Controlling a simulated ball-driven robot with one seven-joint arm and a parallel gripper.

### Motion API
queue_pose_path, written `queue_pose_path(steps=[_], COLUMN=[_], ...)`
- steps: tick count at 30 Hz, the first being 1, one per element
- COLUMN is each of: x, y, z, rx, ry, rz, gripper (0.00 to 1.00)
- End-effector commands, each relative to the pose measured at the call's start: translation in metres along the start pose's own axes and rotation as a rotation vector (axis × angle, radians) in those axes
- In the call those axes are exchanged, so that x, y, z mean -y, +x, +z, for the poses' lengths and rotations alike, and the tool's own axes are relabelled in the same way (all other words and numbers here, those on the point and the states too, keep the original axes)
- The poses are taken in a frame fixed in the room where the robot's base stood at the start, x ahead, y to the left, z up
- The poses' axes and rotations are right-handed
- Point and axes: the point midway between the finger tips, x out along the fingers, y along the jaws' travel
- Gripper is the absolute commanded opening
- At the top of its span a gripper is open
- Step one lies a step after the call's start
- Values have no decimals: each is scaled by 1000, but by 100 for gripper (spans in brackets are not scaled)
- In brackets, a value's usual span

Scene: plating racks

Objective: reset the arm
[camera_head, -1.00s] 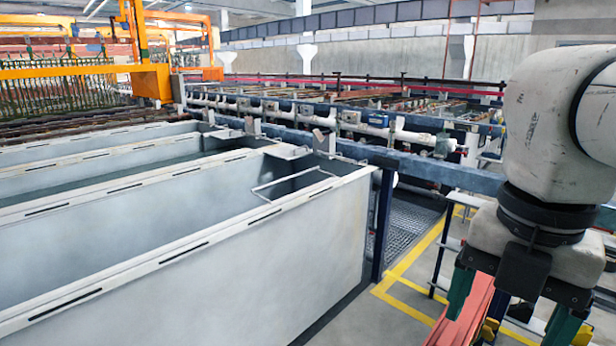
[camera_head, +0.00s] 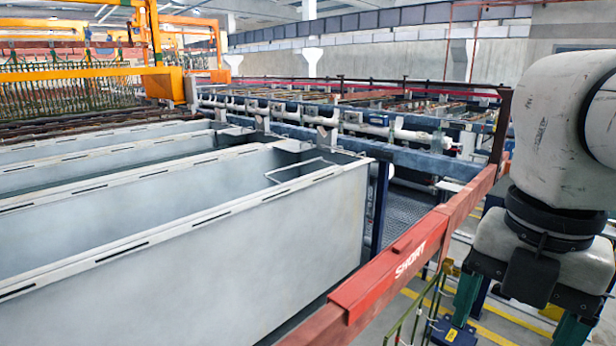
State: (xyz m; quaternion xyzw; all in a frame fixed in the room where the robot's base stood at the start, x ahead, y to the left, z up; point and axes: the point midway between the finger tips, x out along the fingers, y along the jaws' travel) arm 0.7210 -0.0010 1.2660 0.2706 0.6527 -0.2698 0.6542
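My gripper (camera_head: 517,316) hangs at the lower right below my pale arm. Its two green fingers stand apart, so it looks open, and I see nothing clasped between them. The fingertips are partly cut off by the bottom edge. A red bar marked "SHORT" (camera_head: 388,277) runs diagonally from the bottom middle up to the right, left of my gripper. I cannot tell whether it touches my gripper.
Long grey tanks (camera_head: 230,240) fill the left and middle. A blue rail (camera_head: 400,157) and pipework run behind them. An orange gantry (camera_head: 160,80) stands at the back left. Green rods (camera_head: 418,318) show below the red bar. Yellow floor lines show at the lower right.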

Motion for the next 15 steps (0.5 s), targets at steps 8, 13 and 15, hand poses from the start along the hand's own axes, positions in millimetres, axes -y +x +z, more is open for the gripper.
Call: queue_pose_path(steps=[8,13,15], x=[-20,-36,-44], y=[2,3,4], z=[-3,-6,-6], rx=[-31,-61,-80], ry=[36,76,101], rz=[98,179,221], gripper=[80,80,80])
